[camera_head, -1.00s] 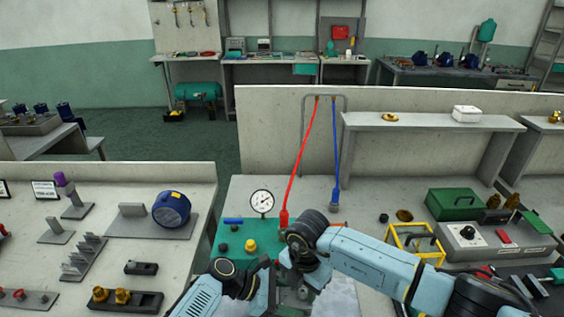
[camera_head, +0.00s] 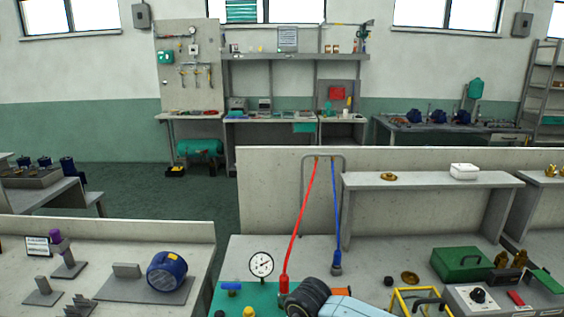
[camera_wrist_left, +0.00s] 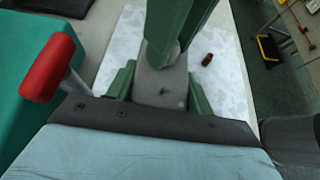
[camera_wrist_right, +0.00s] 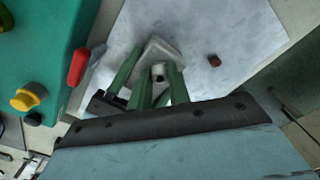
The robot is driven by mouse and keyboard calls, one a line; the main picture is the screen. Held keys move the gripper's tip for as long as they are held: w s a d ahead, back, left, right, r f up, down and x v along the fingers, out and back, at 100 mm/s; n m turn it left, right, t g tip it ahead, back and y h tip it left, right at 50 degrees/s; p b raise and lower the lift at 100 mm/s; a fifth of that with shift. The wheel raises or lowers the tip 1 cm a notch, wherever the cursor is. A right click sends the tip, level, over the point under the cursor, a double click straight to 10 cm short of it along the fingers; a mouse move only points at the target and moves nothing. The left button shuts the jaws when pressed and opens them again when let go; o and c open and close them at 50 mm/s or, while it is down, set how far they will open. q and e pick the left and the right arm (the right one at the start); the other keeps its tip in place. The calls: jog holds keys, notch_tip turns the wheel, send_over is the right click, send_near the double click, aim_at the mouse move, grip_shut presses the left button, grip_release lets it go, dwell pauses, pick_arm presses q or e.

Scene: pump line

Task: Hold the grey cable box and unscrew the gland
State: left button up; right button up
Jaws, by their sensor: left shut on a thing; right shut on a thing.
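The grey cable box (camera_wrist_left: 150,90) sits between the green fingers of my left gripper (camera_wrist_left: 160,95), which is shut on it. In the right wrist view the box (camera_wrist_right: 150,48) lies just beyond the fingertips of my right gripper (camera_wrist_right: 155,80). The right gripper is shut on a small grey cylindrical piece, apparently the gland (camera_wrist_right: 158,73), at the side of the box. In the left wrist view a green finger of the other gripper comes down onto the box from above. Neither gripper shows in the head view.
A pale mottled mat (camera_wrist_right: 240,30) lies under the box, with a small dark red piece (camera_wrist_right: 214,61) on it. A green panel with a red handle (camera_wrist_right: 77,68) and yellow knob (camera_wrist_right: 25,99) is beside it. A gauge (camera_head: 261,265) and hoses (camera_head: 303,225) stand nearby.

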jog(key=n, duration=0.3)
jog(key=shift+n, duration=0.3)
jog(key=n, duration=1.1)
jog(key=shift+r, duration=0.1)
jog(key=n, duration=1.5)
jog(key=o, duration=0.8)
